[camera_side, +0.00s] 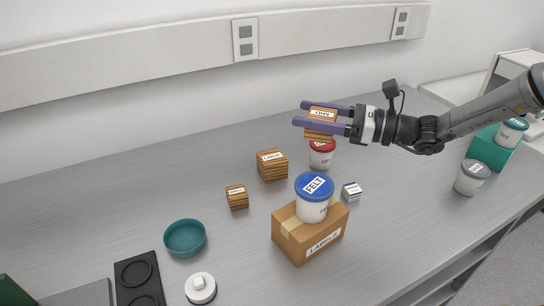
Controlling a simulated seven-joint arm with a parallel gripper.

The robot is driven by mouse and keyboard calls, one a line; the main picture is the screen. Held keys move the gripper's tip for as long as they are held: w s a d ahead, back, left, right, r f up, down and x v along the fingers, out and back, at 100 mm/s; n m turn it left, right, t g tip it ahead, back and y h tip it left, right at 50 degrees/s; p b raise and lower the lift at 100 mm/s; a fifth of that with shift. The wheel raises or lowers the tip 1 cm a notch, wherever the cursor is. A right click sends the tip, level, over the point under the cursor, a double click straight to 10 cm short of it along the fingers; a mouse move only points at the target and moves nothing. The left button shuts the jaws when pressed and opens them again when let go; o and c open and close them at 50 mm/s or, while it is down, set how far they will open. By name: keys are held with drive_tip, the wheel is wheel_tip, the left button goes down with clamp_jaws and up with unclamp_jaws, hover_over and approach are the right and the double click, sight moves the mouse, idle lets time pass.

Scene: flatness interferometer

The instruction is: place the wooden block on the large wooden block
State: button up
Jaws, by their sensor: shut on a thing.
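My gripper (301,113), with two purple fingers, is shut on a striped wooden block (319,135) that has a white label on top. It holds the block in the air over the back of the bench. The large wooden block (271,167), striped with a white label on top, stands on the bench below and to the left of my gripper. A smaller striped wooden block (237,199) stands on the bench to its front left. The near finger hides part of the held block.
A red-lidded tub (321,157) stands beneath my gripper. A blue-lidded tub (313,202) sits on a cardboard box (297,245). A small white box (351,191) is to their right. A teal bowl (185,239) stands front left. The bench (130,195) is clear behind the bowl.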

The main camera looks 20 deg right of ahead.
drive_tip(key=shift+w+d+f+t, duration=0.1)
drive_tip(key=shift+w+f+t, duration=0.05)
drive_tip(key=shift+w+t, duration=0.15)
drive_tip(key=w+a+f, duration=0.1)
drive_tip(key=w+f, duration=0.2)
drive_tip(key=w, duration=0.1)
drive_tip(key=w+a+f, duration=0.2)
drive_tip(key=w+f, duration=0.1)
drive_tip(key=w, duration=0.1)
drive_tip(key=w+a+f, duration=0.1)
drive_tip(key=w+f, duration=0.1)
drive_tip(key=w, duration=0.2)
drive_tip(key=shift+a+f, duration=0.2)
drive_tip(key=shift+f, duration=0.2)
drive_tip(key=shift+w+a+f, duration=0.15)
drive_tip(key=shift+w+f, duration=0.35)
drive_tip(key=shift+f, duration=1.55)
drive_tip(key=shift+f, duration=0.15)
drive_tip(key=o, duration=1.4)
